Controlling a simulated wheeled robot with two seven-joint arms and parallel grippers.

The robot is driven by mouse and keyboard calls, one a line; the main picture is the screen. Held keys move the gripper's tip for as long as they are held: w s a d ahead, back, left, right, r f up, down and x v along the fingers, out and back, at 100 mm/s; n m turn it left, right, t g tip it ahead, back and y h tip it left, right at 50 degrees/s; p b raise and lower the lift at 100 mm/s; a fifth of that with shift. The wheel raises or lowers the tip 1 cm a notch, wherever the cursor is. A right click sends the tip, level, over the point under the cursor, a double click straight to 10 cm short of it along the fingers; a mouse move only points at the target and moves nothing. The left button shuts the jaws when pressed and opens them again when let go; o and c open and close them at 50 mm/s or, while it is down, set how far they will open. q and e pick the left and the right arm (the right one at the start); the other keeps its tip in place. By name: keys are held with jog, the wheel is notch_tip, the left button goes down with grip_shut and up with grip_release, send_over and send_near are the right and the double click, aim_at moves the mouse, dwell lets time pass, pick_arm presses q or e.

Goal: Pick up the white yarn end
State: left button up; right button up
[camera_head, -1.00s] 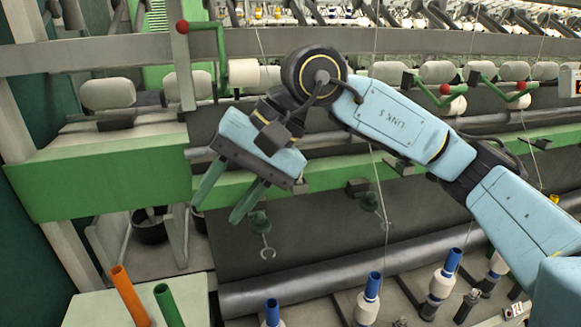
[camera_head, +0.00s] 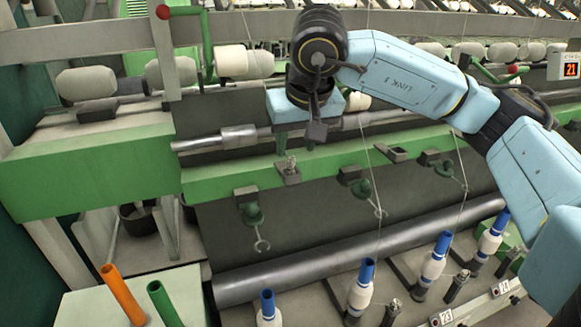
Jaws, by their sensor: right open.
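My right gripper (camera_head: 293,108) hangs over the front of the spinning frame, above the green rail, and its blue body is partly hidden behind my dark wrist. A thin white yarn (camera_head: 371,180) runs down right of the gripper, past a green hook, toward the white bobbin (camera_head: 359,296) on a blue tube. A second thin yarn (camera_head: 461,180) runs down farther right. I cannot make out a loose yarn end. My left gripper is not in view.
Several blue-tubed bobbins stand along the lower right, including one at the bottom (camera_head: 268,313). A dark roller (camera_head: 300,271) lies behind them. An orange tube (camera_head: 122,295) and a green tube (camera_head: 165,303) stand at lower left. The green rail (camera_head: 225,183) crosses below the gripper.

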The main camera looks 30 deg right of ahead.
aim_at(292, 160)
jog(key=p+x, duration=0.1)
jog(key=x, duration=0.4)
jog(key=shift+w+a+f, duration=0.1)
jog(key=c, duration=0.8)
